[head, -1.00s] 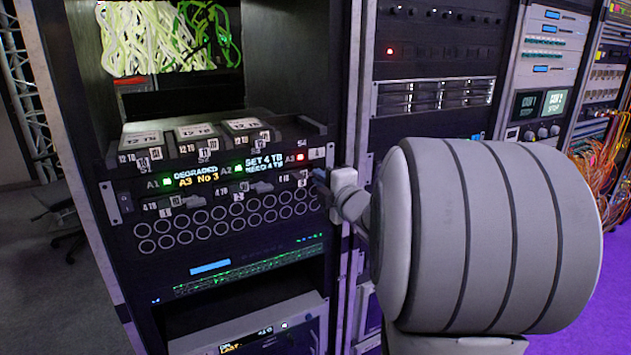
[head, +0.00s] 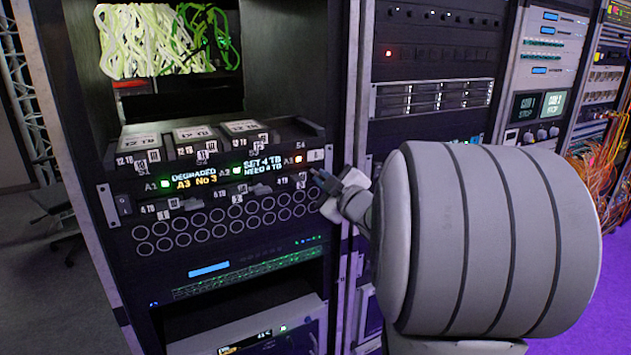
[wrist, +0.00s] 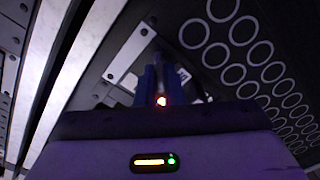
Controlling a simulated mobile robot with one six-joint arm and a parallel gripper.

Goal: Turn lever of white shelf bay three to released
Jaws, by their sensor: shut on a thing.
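The shelf unit (head: 215,190) in the left rack has a dark front with a lit display reading "DEGRADED A3 No 3" and "SET 4 TB NEED 4 TB". Bay three is at its right end, beside the A3 light (head: 299,159), which glows orange. An orange light (wrist: 162,101) shows by the fingers. The lever's exact angle cannot be made out.
Drives labelled 12 TB (head: 199,132) sit on top of the unit. A panel of round holes (head: 220,219) lies just below. A rack post (head: 352,120) stands close right of my gripper, and orange cables (head: 595,155) hang far right.

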